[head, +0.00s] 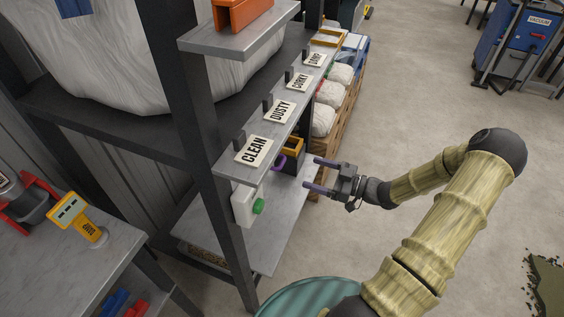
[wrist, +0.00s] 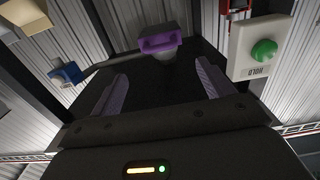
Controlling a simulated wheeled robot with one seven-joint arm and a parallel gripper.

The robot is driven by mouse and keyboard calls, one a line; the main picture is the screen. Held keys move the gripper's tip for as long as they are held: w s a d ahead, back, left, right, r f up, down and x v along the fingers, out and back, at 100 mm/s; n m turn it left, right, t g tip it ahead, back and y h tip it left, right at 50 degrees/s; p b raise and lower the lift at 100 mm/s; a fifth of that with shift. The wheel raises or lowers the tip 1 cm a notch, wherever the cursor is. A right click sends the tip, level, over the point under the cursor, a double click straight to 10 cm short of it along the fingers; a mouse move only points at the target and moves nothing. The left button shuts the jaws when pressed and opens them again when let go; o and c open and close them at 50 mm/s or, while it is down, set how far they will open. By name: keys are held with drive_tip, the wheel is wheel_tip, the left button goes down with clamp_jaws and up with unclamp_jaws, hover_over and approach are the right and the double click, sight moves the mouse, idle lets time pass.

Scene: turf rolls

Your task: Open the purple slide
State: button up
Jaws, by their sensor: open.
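The purple slide (head: 279,162) shows as a small purple handle under the shelf edge, partly hidden by the rack. My gripper (head: 312,173) is open, with two purple-grey fingers pointing left at the slide, a short gap away. In the wrist view the open fingers (wrist: 161,75) stand to either side below the slide, with nothing between them. Whether the slide is open or shut I cannot tell.
A white box with a green button (head: 257,206) hangs near the slide; in the wrist view it is at right (wrist: 264,52). A yellow-edged dark bin (head: 293,148) is beside the slide. Labels hang along the shelf (head: 230,166) above.

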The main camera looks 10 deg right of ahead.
sight(282, 162)
drive_tip(key=p+x, duration=0.1)
drive_tip(key=x, duration=1)
drive_tip(key=shift+a, duration=0.1)
